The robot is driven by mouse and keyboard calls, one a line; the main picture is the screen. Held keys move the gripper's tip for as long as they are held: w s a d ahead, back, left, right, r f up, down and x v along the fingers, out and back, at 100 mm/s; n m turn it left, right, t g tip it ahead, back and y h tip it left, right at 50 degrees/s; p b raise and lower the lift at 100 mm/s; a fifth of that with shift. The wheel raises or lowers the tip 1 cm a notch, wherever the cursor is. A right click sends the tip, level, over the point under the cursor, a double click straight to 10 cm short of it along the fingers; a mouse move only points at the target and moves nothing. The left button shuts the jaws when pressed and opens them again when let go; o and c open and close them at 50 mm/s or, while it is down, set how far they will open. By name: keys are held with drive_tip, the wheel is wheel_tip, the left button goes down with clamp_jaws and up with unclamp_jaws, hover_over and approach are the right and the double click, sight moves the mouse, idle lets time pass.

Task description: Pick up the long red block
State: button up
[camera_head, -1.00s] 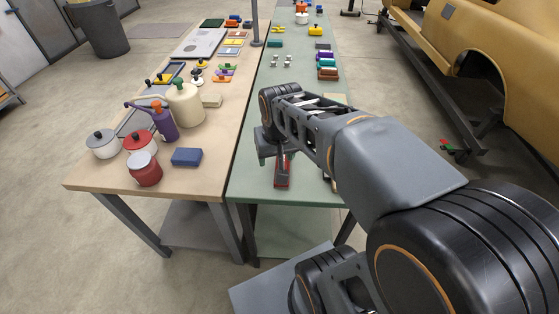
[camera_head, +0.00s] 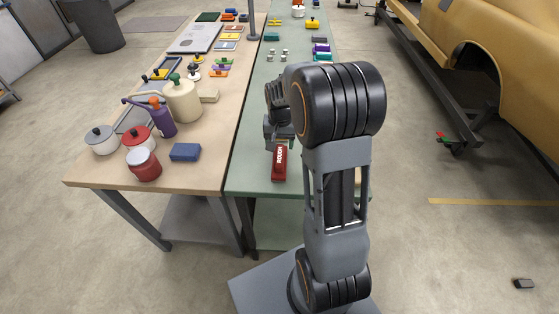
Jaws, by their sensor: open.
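The long red block (camera_head: 279,164) lies on the green table (camera_head: 250,155) near its front edge, its length running away from me. White lettering shows on its top. My gripper (camera_head: 279,139) is open, just over or beside the far end of the block. My arm hides part of the gripper and the table to the right. I cannot tell whether the fingers touch the block.
Small silver pieces (camera_head: 278,54) stand farther back. The green tabletop left of the block is clear.

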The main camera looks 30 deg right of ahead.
sight(279, 155)
drive_tip(key=shift+s+a+f+p, duration=0.1)
drive_tip(key=shift+f+p, duration=0.4)
drive_tip(key=shift+f, duration=2.8)
drive_tip(key=shift+c, duration=0.3)
drive_tip(key=c, duration=1)
